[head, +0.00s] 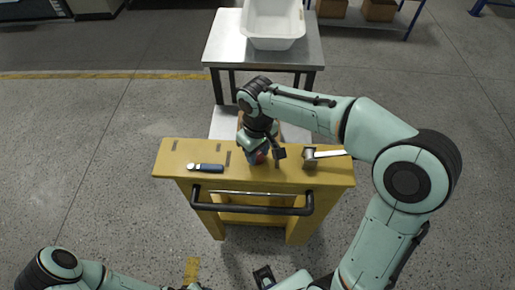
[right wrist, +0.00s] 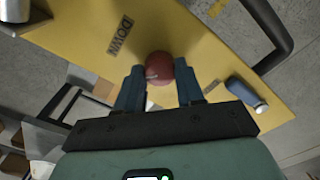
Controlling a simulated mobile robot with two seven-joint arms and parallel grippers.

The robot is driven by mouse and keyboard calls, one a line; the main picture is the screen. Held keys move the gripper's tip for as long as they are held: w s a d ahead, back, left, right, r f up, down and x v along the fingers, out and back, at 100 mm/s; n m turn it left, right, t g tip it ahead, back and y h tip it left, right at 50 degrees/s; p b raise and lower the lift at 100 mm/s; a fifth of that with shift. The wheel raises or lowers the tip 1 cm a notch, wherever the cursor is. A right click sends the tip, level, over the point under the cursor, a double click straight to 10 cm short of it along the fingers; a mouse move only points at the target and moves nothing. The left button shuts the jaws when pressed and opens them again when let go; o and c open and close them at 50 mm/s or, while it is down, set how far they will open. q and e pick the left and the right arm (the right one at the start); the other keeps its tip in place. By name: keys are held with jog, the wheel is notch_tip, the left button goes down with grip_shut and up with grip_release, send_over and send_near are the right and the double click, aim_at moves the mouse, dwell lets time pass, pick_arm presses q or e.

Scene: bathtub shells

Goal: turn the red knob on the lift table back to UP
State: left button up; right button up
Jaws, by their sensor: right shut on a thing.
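The red knob (right wrist: 159,67) sits on the yellow top of the lift table (head: 180,152). My right gripper (right wrist: 159,80) is shut on the knob, one dark blue finger on each side. A small pale mark shows on the knob's lower left in the right wrist view. The DOWN label (right wrist: 118,37) is readable to the upper left of the knob. A dark label (right wrist: 211,87) on the other side is too small to read. In the head view my right gripper (head: 262,155) largely covers the knob.
A blue-handled tool (head: 207,168) lies left on the yellow top. A black handle bar (head: 250,208) runs along the front. Behind is a steel table (head: 222,50) with a white tub (head: 275,42). The floor left is clear.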

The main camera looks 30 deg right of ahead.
jog(key=n+p, duration=0.1)
jog(key=n, duration=0.3)
jog(key=shift+n, duration=0.3)
pick_arm(q)
jog(key=r, duration=0.1)
jog(key=w+r+p, duration=0.1)
jog(key=shift+w+r, duration=0.3)
jog(key=shift+r, duration=0.05)
pick_arm(e)
jog(key=n, duration=0.4)
jog(key=shift+f+n, duration=0.1)
jog(key=shift+n, duration=0.2)
jog(key=o, duration=1)
jog(key=shift+o, duration=0.2)
pick_arm(q)
jog(key=w+r+p, duration=0.2)
jog(key=shift+r, duration=0.35)
pick_arm(e)
notch_tip(320, 180, up, 14)
jog(key=shift+f, duration=0.25)
